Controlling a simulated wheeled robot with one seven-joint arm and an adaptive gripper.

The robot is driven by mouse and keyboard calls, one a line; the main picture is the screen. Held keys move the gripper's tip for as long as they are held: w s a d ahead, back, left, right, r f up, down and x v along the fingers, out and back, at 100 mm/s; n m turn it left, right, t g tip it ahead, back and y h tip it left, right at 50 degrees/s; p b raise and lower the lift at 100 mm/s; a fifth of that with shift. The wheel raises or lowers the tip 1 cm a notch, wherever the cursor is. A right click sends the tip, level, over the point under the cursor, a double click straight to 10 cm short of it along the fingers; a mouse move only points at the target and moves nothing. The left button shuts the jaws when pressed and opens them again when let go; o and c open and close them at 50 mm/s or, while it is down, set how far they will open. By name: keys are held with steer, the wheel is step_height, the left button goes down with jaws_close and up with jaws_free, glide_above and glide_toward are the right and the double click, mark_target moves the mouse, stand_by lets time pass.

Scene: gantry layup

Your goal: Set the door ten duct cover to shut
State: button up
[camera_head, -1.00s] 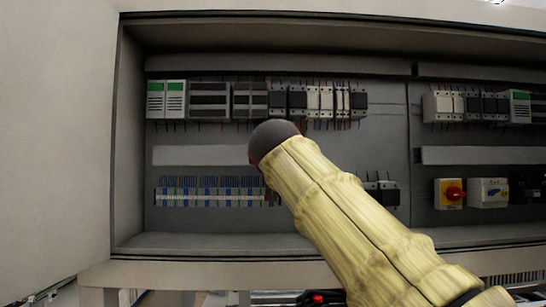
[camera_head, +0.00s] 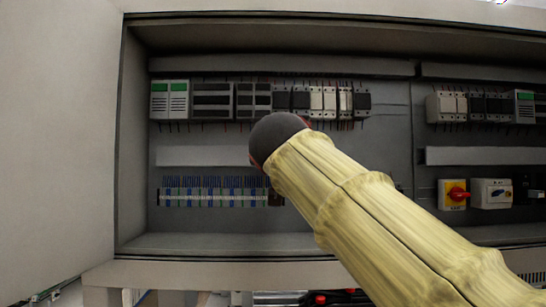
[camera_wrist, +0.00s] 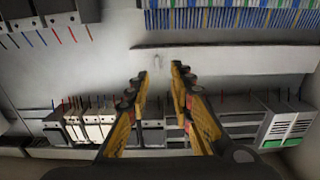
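A pale duct cover strip (camera_head: 203,155) runs across the cabinet back panel between the breaker row and the terminal row; my arm hides its right part. I cannot read any door number on it. In the wrist view, which is upside down, the strip (camera_wrist: 235,59) lies beyond the fingers, with a small pale tab (camera_wrist: 157,62) near its left end. My gripper (camera_wrist: 158,75) is open and empty, its two fingers apart and pointing toward the tab. Contact cannot be judged. In the head view my arm hides the gripper.
Breakers and modules (camera_head: 232,99) line the rail above the strip. Blue-wired terminal blocks (camera_head: 212,191) sit below it. The cabinet's left wall (camera_head: 131,140) and bottom ledge (camera_head: 215,245) bound the space.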

steer(key=s, duration=0.6)
steer(key=shift+s, duration=0.4)
steer(key=s+d+f+g+b, duration=0.25)
steer(key=d+f, duration=0.25)
steer(key=f, duration=0.7)
steer(key=s+d+f+g+h+b, duration=0.15)
steer(key=s+d+f, duration=0.25)
steer(key=f, duration=0.8)
steer(key=s+d+f+g+b, duration=0.1)
steer(key=s+d+f+g, duration=0.3)
steer(key=f, duration=0.8)
steer(key=s+d+f+g+b, duration=0.1)
steer(key=s+f, duration=0.5)
steer(key=f, duration=0.4)
steer(key=s+d+f+g+y+b, duration=0.1)
steer(key=s+f+g, duration=0.1)
steer(key=s+f, duration=0.4)
steer(key=s+d+f+g+b, duration=0.1)
steer(key=s+f, duration=0.5)
steer(key=f, duration=0.8)
steer(key=shift+s+d, duration=0.2)
steer(key=shift+d, duration=0.2)
steer(key=shift+a+y, duration=0.1)
steer(key=shift+y, duration=0.15)
